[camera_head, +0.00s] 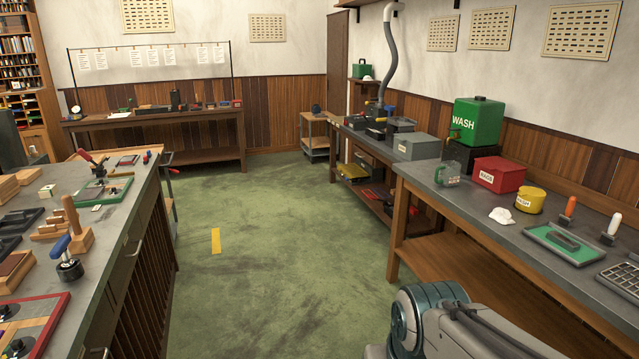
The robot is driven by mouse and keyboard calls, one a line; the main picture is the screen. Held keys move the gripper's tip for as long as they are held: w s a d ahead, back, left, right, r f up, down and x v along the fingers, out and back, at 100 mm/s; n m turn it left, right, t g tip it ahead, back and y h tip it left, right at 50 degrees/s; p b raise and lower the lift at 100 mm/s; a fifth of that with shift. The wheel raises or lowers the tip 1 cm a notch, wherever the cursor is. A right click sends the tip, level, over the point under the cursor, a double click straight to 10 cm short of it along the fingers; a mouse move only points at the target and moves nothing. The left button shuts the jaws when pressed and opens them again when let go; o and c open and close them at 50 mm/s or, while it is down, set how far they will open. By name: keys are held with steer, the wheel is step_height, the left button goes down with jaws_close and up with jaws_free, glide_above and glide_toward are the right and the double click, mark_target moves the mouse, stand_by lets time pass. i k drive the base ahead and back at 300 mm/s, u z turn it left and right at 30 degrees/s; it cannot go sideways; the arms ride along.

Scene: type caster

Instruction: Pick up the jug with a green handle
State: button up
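A clear jug with a green handle (449,174) stands upright on the right-hand workbench (470,204), near the bench's left front edge. The green handle shows on its left side, facing the aisle. Part of my own arm shows at the bottom right, in front of the bench and well short of the jug. My gripper is not in view.
A red box (498,174), a yellow tin (529,200), a white cloth (501,216) and a green WASH container (477,123) surround the jug's right side. A green tray (564,243) lies nearer. The green floor (290,240) between the benches is clear.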

mark_target(449, 174)
steer(key=i, duration=3.45)
steer(key=z, duration=2.5)
